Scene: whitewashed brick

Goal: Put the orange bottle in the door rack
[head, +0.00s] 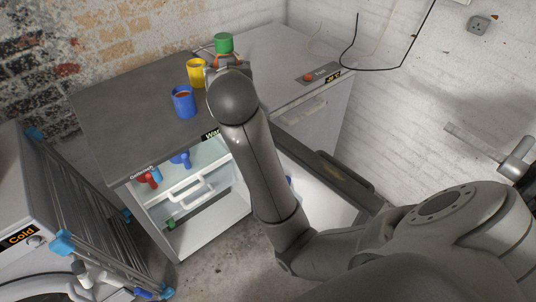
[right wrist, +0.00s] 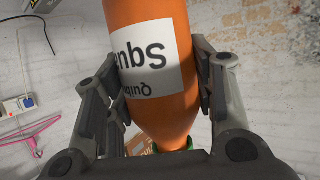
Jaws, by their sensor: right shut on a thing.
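The orange bottle with a white label (right wrist: 155,60) fills the middle of the right wrist view, with a bit of green at its lower end. My right gripper (right wrist: 160,85) is shut on it, one finger on each side. In the head view, my right gripper (head: 227,60) is over the back of the dark counter, largely hidden by my own wrist. A green end of the bottle (head: 224,42) shows just above it. The fridge door (head: 335,172) stands open below and right of the counter; my arm hides much of its inner side and rack. My left gripper is not in view.
A yellow mug (head: 196,72) and a blue mug (head: 184,104) stand on the dark counter (head: 130,105), left of my right gripper. The open fridge (head: 205,230) holds red and blue things. A folded drying rack (head: 105,235) and a white appliance (head: 18,205) stand at left.

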